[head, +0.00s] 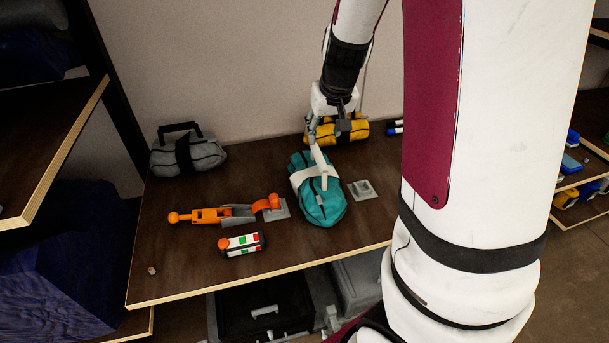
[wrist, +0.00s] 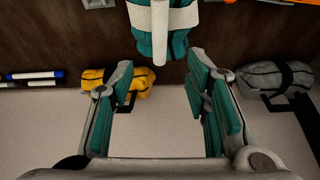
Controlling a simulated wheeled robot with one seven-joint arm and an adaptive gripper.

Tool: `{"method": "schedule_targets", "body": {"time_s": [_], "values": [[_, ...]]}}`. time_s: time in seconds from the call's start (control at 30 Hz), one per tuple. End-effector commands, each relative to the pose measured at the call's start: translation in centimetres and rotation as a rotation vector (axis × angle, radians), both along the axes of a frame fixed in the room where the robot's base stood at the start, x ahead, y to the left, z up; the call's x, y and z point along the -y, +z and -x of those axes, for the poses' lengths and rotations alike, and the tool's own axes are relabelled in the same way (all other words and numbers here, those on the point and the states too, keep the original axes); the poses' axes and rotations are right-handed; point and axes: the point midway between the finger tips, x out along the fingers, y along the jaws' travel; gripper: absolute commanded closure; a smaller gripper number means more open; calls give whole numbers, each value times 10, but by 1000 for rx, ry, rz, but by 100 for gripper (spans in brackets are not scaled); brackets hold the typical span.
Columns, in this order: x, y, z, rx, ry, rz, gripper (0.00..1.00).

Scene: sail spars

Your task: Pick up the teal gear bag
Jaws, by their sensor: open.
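The teal gear bag (head: 328,208) lies on the brown shelf, with a pale band around it and a pale strap handle (head: 318,163) standing up from its top. My gripper (head: 329,132) is above the bag's far end, pointing down. In the wrist view my gripper (wrist: 160,62) is open and empty, with teal pads on both fingers. The teal bag (wrist: 178,42) shows there at the top centre. Its pale handle (wrist: 160,35) reaches down the picture toward the gap between the fingertips; whether it is between them I cannot tell.
A yellow bag (head: 352,131) lies behind, near the wall, and a grey bag (head: 190,155) at the back left. Orange hardware (head: 210,215), a striped block (head: 241,243) and a small grey fitting (head: 362,190) flank the teal bag. The front left of the shelf is mostly clear.

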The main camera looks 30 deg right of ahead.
Motion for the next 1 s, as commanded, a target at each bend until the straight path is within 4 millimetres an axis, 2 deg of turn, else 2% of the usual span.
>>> {"method": "schedule_targets", "body": {"time_s": [0.1, 0.3, 0.57, 0.8, 1.0], "values": [[3, -24, -8, -5, -4, -1, 57], [8, -56, -21, -4, -3, -3, 57], [10, -73, -27, -2, -1, -3, 57], [15, -104, -37, -4, -4, -3, 57], [16, -119, -43, -2, -1, -3, 57]]}}
